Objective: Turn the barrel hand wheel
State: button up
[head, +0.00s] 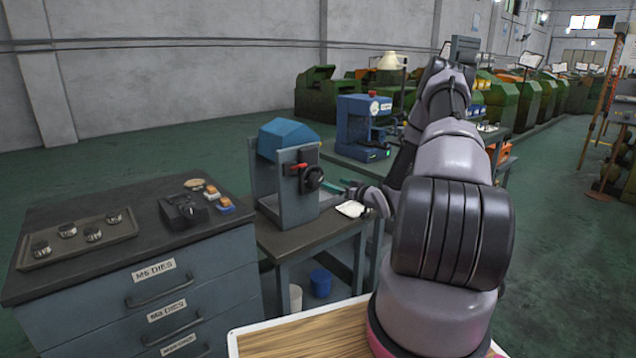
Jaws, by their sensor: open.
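The black hand wheel (312,178) sits on the side of a small grey-blue stand, beside a red lever (297,167). A blue barrel-shaped housing (288,138) tops the stand (290,200). My gripper (338,185) is just right of the wheel at about its height, with thin teal fingers pointing left toward it. The gripper is open and seems to hold nothing. At this size I cannot tell whether a fingertip touches the wheel rim. My arm hides part of the area to the right.
A drawer cabinet (150,285) at left bears a tray (75,256) of round dies and a black block (182,211). The stand is on a dark bench (300,237), with a blue bucket (321,283) below.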

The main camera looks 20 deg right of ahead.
aim_at(319, 181)
jog(key=shift+t+y, duration=0.3)
jog(key=x, duration=0.3)
jog(key=f+x, duration=0.1)
jog(key=x, duration=0.6)
jog(key=shift+s+a+f, duration=0.1)
jog(key=shift+a+f, duration=0.15)
jog(key=shift+f, duration=0.1)
jog(key=c, duration=1.3)
